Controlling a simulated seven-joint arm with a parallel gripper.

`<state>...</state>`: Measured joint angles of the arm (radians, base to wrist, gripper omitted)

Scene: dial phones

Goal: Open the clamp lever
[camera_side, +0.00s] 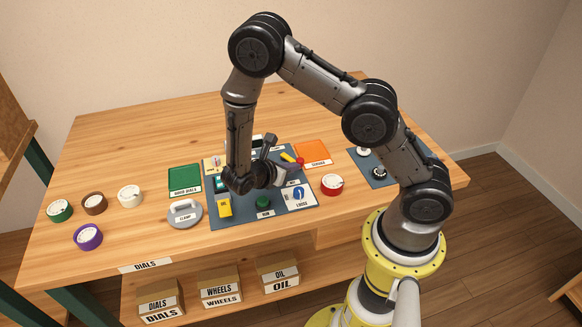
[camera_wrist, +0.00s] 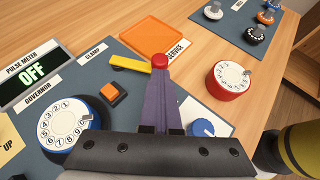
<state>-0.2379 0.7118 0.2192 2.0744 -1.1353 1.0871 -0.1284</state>
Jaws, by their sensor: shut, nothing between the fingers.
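The clamp lever is a yellow bar (camera_wrist: 130,65) with a red knob (camera_wrist: 160,61) at its right end, beside the CLAMP label (camera_wrist: 92,52) in the wrist view. In the side view the yellow bar (camera_side: 287,157) and red knob (camera_side: 300,161) show just beyond my gripper (camera_side: 294,169). The lever lies low across the panel. My gripper (camera_wrist: 161,76) is shut and empty, its purple-grey fingers pointing at the knob. The tips are at or very near the knob; whether they touch cannot be told.
A governor dial (camera_wrist: 68,122), orange button (camera_wrist: 113,92) and blue knob (camera_wrist: 204,128) surround the fingers. The pulse meter (camera_wrist: 30,76) reads OFF. A red dial (camera_wrist: 230,78) stands right, and an orange SERVICE tray (camera_wrist: 153,37) lies behind. Loose dials sit far left in the side view.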

